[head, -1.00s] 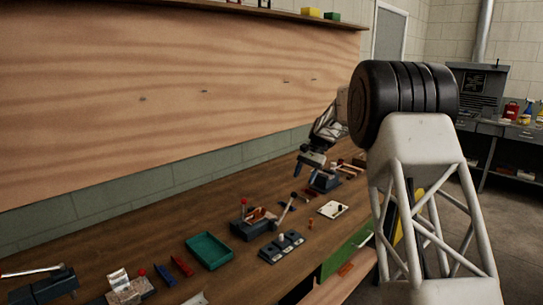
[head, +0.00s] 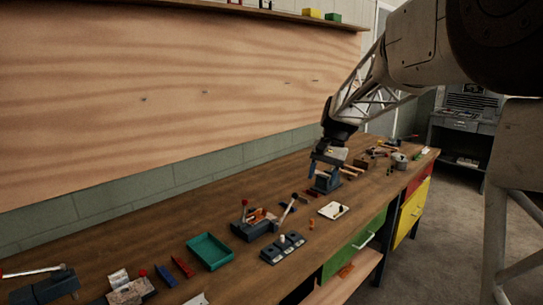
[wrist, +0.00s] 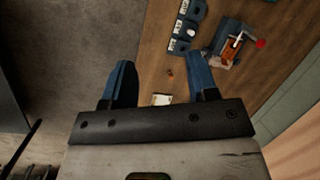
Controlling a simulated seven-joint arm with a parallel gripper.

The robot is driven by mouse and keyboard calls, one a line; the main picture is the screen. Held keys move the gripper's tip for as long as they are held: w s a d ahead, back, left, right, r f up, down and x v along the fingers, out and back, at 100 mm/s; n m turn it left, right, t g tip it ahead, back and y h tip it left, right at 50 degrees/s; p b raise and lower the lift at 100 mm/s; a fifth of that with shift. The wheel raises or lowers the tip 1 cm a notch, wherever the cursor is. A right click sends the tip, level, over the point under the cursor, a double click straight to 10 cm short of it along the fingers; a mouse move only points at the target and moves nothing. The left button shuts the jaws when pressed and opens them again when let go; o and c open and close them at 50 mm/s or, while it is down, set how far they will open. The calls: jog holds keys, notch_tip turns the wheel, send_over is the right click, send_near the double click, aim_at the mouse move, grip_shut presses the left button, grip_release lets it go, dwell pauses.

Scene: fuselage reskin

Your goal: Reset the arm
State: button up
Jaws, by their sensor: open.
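My gripper (head: 325,165) is in the head view above the far half of the workbench, pointing down close to a blue-grey vise-like block (head: 327,180). I cannot tell from this view whether they touch. In the wrist view my gripper (wrist: 160,85) has its two blue fingers spread wide apart with nothing between them. Below the gap lie the wooden bench top (wrist: 155,60), a small orange piece (wrist: 170,73) and a white plate (wrist: 161,99), partly hidden by the gripper body.
A teal tray (head: 209,252), a dark block with levers (head: 255,227), a three-hole block (head: 283,248) and a white plate (head: 333,210) lie on the bench. A wooden panel (head: 170,90) stands behind. Green (head: 355,245) and yellow (head: 411,212) drawers face the open floor.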

jog(key=s+d+r+n+t+h, duration=0.1)
jog(key=s+d+t+h, duration=0.1)
jog(key=s, duration=2)
jog(key=s+d+f+n+t, duration=0.1)
jog(key=s+f, duration=0.2)
jog(key=s, duration=0.7)
jog(key=s+f+n+t+h, duration=0.1)
jog(key=s+f, duration=0.3)
jog(key=s, duration=0.6)
jog(key=shift+d+f+t, duration=0.3)
jog(key=shift+d, duration=0.1)
